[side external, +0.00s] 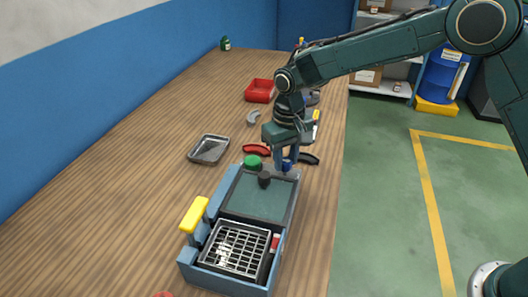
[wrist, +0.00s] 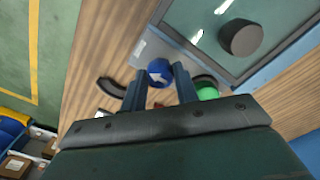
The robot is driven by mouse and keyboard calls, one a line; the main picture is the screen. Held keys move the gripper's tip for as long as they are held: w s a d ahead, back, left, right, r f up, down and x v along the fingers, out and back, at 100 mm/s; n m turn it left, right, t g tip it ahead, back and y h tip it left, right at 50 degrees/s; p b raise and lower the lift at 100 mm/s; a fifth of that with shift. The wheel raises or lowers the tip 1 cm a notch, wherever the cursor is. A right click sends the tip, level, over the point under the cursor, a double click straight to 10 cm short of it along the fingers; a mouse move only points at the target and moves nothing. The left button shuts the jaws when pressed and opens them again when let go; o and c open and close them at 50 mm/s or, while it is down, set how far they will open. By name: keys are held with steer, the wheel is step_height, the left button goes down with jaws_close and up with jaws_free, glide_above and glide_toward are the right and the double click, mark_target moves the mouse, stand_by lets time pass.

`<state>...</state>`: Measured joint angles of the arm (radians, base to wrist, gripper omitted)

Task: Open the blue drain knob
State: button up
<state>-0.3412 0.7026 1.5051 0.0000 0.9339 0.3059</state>
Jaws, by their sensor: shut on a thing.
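The blue drain knob (wrist: 159,72) has a white arrow mark and sits at the edge of the blue-grey unit. My gripper (wrist: 158,80) is shut on it, with one finger on each side. In the side view my gripper (side external: 286,160) points down at the unit's far end, and the blue knob (side external: 287,165) shows small between the fingers. A green knob (side external: 252,162) is beside it, and it also shows in the wrist view (wrist: 207,93). A black knob (side external: 264,180) stands on the unit's tank lid (side external: 258,202).
The unit's near end holds a wire basket (side external: 236,248) and a yellow handle (side external: 194,214). A grey metal tray (side external: 209,150), a red bin (side external: 259,91) and red and black curved handles (side external: 308,159) lie on the wooden table. The table's left side is clear.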

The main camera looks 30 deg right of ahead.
steer(key=n, duration=0.4)
steer(key=shift+n, duration=0.3)
steer(key=n, duration=0.4)
steer(key=shift+n, duration=0.3)
steer(key=n, duration=0.4)
steer(key=shift+n, duration=2.2)
steer(key=o, duration=1)
steer(key=shift+r, duration=0.15)
